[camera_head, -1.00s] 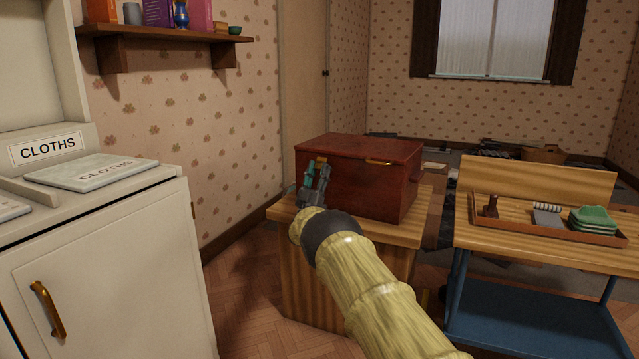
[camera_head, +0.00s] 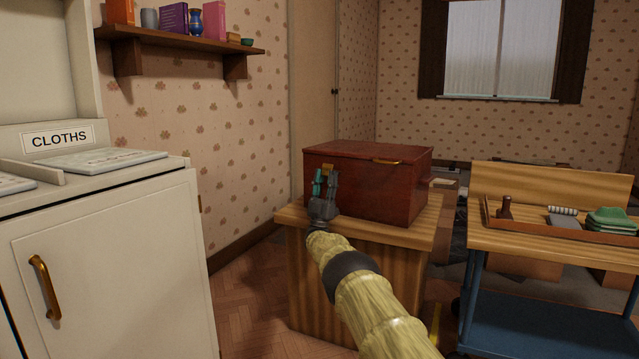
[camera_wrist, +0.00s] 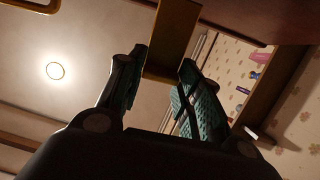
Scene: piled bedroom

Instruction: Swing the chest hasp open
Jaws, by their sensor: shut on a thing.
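The dark red wooden chest (camera_head: 375,190) stands on a striped wooden stand (camera_head: 310,285), its lid down. The brass hasp (camera_head: 328,168) is at the top of its front face, near the left end; it also shows large in the wrist view (camera_wrist: 172,45). My gripper (camera_head: 325,177) is in front of the chest, fingers pointing up. In the wrist view the teal-padded fingertips (camera_wrist: 163,68) close around the lower end of the brass piece. The fingers partly hide the hasp in the head view.
A white cabinet (camera_head: 115,260) marked CLOTHS stands at the left. A wooden trolley (camera_head: 545,240) at the right carries a tray (camera_head: 556,230) with a stamp-like object and green cloths. A wall shelf (camera_head: 185,40) hangs at the upper left. Floor shows between cabinet and stand.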

